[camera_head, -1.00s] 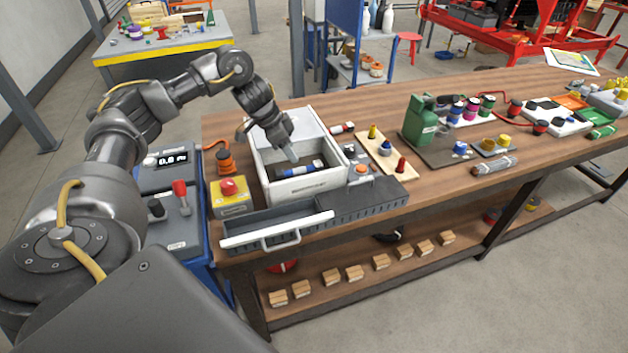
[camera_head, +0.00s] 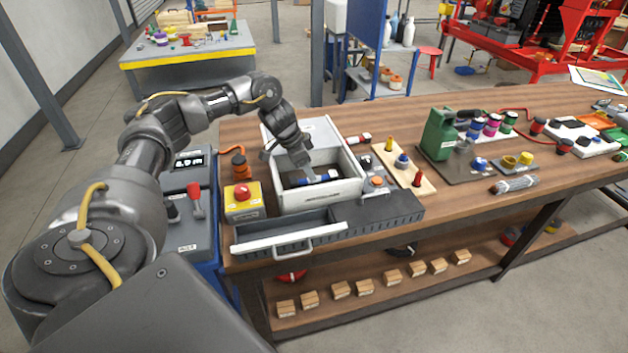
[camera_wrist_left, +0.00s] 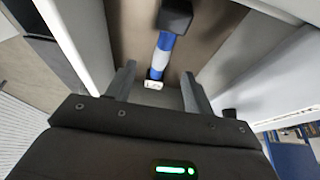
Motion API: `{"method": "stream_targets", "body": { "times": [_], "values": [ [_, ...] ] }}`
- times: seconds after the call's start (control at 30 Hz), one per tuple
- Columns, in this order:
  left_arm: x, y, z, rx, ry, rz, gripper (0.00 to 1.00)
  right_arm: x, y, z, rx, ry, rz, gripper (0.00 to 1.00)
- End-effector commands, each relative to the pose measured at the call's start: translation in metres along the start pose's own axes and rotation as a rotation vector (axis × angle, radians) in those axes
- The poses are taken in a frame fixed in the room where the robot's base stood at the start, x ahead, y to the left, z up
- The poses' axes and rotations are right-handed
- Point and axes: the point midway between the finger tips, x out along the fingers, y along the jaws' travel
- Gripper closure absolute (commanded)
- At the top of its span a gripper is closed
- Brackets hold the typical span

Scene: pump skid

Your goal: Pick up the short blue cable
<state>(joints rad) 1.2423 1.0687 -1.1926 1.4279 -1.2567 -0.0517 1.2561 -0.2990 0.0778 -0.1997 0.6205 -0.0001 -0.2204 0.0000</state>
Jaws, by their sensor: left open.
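The short blue cable (camera_head: 318,178) lies on the floor of an open white box (camera_head: 318,197) on the workbench. In the left wrist view the cable (camera_wrist_left: 162,52) has a blue and pale grey body, a black end and a small white end. My left gripper (camera_head: 305,170) reaches down into the box, just above the cable. In the left wrist view the open fingers of the left gripper (camera_wrist_left: 155,88) stand on either side of the cable's near end, without visible contact. My right gripper is not in view.
The box walls stand close around the left gripper. A grey tray with a white-handled drawer (camera_head: 290,236) lies in front. A yellow box with a red button (camera_head: 242,203) stands left, and a wooden board with coloured knobs (camera_head: 405,165) right.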

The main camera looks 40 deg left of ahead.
Motion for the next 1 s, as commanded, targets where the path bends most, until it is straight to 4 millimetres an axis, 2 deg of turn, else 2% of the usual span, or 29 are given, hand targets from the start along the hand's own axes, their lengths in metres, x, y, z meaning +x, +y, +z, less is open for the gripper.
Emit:
{"method": "stream_targets", "body": {
  "times": [0.2,0.3,0.97,1.0],
  "values": [
    [0.032,0.000,0.000,-0.001,-0.004,0.002,0.47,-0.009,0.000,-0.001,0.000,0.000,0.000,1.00],
    [0.041,0.000,0.000,-0.001,-0.002,0.001,0.47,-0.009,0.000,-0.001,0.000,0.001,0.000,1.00],
    [0.047,-0.001,0.002,-0.002,-0.002,0.001,0.47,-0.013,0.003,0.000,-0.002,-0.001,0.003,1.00],
    [0.047,-0.001,0.002,-0.002,-0.001,0.000,0.53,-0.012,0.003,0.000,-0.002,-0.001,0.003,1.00]
  ]
}}
